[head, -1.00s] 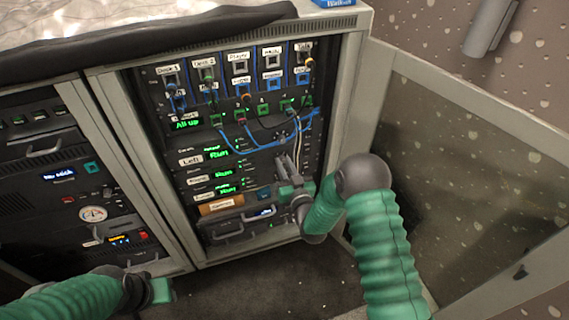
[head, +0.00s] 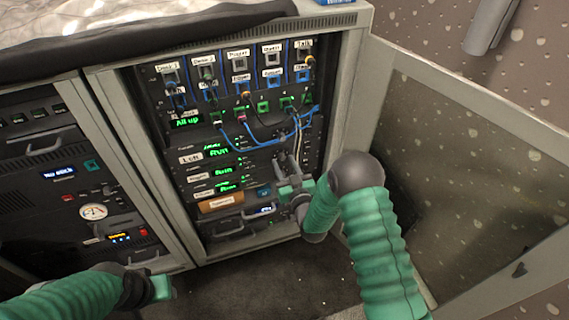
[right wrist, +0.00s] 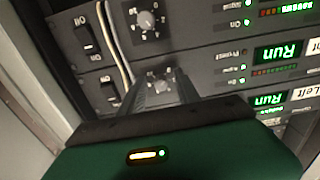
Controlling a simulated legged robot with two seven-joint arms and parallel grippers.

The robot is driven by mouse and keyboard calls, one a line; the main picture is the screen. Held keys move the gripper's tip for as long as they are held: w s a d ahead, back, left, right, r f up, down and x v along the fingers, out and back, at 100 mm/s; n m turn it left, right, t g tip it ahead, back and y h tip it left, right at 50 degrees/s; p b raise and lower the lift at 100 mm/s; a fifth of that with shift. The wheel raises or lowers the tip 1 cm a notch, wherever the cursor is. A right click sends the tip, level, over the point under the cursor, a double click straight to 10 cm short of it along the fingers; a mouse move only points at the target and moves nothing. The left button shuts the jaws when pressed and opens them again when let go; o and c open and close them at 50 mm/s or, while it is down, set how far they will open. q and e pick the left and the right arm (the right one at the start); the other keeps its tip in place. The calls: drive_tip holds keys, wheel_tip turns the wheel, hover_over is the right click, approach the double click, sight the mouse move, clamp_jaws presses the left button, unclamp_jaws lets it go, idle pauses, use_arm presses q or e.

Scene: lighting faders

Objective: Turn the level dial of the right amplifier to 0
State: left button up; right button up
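The right amplifier (head: 198,178) appears to be the second labelled row in the rack, under the row marked Left (head: 190,157); its green display (head: 224,170) reads Run. In the upside-down right wrist view, its grey level dial (right wrist: 160,78) sits between the fingertips of my right gripper (right wrist: 160,88). The fingers stand apart on either side of the dial; whether they touch it I cannot tell. The dial's pointer is too small to read. My right gripper (head: 285,172) also shows at the rack's right side. My left gripper (head: 158,288) hangs low, its fingers unclear.
Another dial (right wrist: 146,20) and two black rocker switches (right wrist: 90,35) are close by. A pale cable (right wrist: 115,45) runs past the dials. Blue patch cables (head: 262,145) hang above my right gripper. The open cabinet door (head: 470,170) stands to the right.

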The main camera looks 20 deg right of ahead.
drive_tip(key=shift+r, duration=0.25)
drive_tip(key=shift+s, duration=0.15)
drive_tip(key=s+p, duration=0.3)
drive_tip(key=s, duration=1.3)
drive_tip(key=shift+s+d+p, duration=0.25)
drive_tip(key=shift+d+p, duration=0.05)
drive_tip(key=shift+w, duration=0.1)
